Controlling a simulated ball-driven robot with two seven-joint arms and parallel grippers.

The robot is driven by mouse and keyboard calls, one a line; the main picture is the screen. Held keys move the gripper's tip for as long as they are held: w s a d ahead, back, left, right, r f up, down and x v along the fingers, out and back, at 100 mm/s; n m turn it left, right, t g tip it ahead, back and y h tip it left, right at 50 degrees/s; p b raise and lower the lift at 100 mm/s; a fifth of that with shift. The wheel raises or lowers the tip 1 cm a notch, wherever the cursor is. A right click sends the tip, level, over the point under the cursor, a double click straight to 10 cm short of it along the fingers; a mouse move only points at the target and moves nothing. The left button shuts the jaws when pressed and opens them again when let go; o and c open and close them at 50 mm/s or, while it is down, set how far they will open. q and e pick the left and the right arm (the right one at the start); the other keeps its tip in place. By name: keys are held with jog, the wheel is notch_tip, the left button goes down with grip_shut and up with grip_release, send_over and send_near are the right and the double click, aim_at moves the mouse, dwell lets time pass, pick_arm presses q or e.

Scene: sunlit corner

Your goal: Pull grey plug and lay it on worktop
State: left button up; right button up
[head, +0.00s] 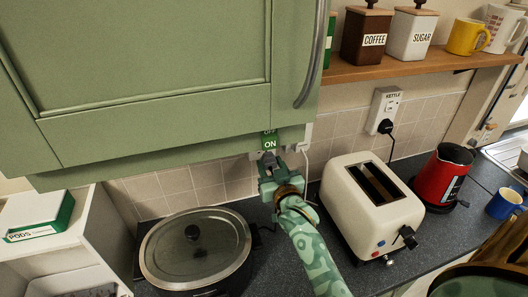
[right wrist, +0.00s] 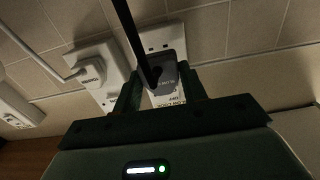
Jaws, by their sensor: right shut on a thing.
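The grey plug (right wrist: 168,74) shows in the right wrist view, with a dark cord running up from it. It sits in front of a white wall socket plate (right wrist: 160,40); I cannot tell whether its pins are seated. My right gripper (right wrist: 160,88) is shut on the plug, one finger on each side. In the head view the right gripper (head: 268,170) is at the wall just below the green cabinet, and partly hides the plug. The dark speckled worktop (head: 268,262) lies below. My left gripper is not in view.
A green ON/OFF label (head: 270,143) hangs above the gripper. A white plug (right wrist: 92,72) is close left of the grey one. A lidded cooker (head: 195,248) and a cream toaster (head: 372,205) flank the arm. A red kettle (head: 442,178) stands farther right.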

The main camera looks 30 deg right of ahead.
jog(key=shift+s+a+p, duration=0.1)
jog(key=shift+s+p, duration=0.2)
jog(key=shift+s, duration=0.35)
jog(key=shift+a, duration=0.1)
